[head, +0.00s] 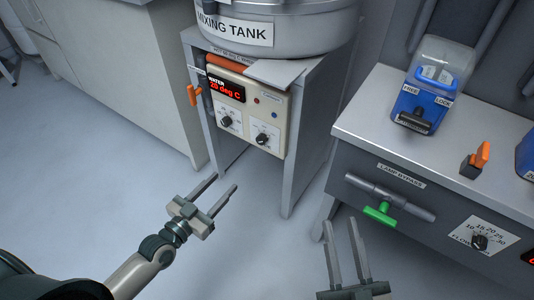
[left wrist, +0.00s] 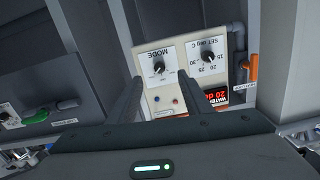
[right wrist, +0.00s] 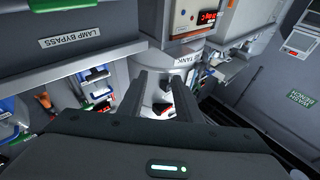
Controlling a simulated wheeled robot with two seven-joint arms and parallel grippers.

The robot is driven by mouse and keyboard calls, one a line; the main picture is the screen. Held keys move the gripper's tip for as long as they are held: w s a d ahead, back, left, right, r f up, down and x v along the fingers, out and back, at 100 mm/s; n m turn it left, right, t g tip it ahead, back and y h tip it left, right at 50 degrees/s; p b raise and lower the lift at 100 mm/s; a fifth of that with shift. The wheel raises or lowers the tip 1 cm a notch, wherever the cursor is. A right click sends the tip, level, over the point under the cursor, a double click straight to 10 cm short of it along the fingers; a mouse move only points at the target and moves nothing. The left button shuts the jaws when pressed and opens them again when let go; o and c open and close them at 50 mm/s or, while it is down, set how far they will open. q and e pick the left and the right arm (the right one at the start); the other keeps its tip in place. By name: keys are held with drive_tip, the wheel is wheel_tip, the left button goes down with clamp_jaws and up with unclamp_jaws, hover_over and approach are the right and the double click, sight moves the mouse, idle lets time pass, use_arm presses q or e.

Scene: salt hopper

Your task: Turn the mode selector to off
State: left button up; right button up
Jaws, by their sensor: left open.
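The mode selector (head: 262,139) is a dark round knob on the lower right of the cream control panel (head: 270,92) under the mixing tank. In the left wrist view the mode selector (left wrist: 158,68) appears upside down under the word MODE, framed between my fingers. Its position marks are too small to read. My left gripper (head: 226,181) is open and empty, in front of and below the panel, apart from the knob. My right gripper (head: 339,221) is open and empty near the front of the grey bench; its fingers also show in the right wrist view (right wrist: 156,72).
A similar temperature knob (head: 226,121) sits left of the mode selector, below the red display (head: 225,90). An orange handle (head: 194,95) sticks out at the panel's left. The grey bench (head: 350,128) with a green-handled lamp bypass (head: 381,213) stands right. The floor before the panel is clear.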

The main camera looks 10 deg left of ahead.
use_arm(q)
drive_tip(key=shift+w+d+r+t+h+b, duration=0.15)
drive_tip(key=shift+d+r+t, duration=0.05)
drive_tip(key=shift+r, duration=0.35)
drive_tip(key=shift+w+d+r+t+h+b, duration=0.1)
drive_tip(key=shift+d+r+t+h+b, duration=0.1)
drive_tip(key=shift+r, duration=0.3)
use_arm(e)
drive_tip(key=r, duration=0.2)
drive_tip(key=s+d+r+t, duration=0.1)
drive_tip(key=shift+s+r, duration=0.1)
drive_tip(key=shift+r, duration=0.1)
use_arm(q)
drive_tip(key=shift+w, duration=0.1)
approach(259, 142)
drive_tip(key=b+x, duration=0.1)
drive_tip(key=x, duration=0.6)
drive_tip(key=shift+w+d+b, duration=0.1)
drive_tip(key=shift+w+b, duration=0.1)
drive_tip(key=shift+b, duration=0.2)
drive_tip(key=shift+x, duration=0.75)
drive_tip(key=shift+r, duration=0.1)
use_arm(e)
drive_tip(key=r+t, duration=0.1)
drive_tip(key=d+r+t, duration=0.1)
drive_tip(key=r, duration=0.1)
drive_tip(key=s+r+t+y, duration=0.1)
drive_tip(key=r, duration=0.1)
drive_tip(key=shift+d+t, duration=0.3)
drive_tip(key=shift+d, duration=0.1)
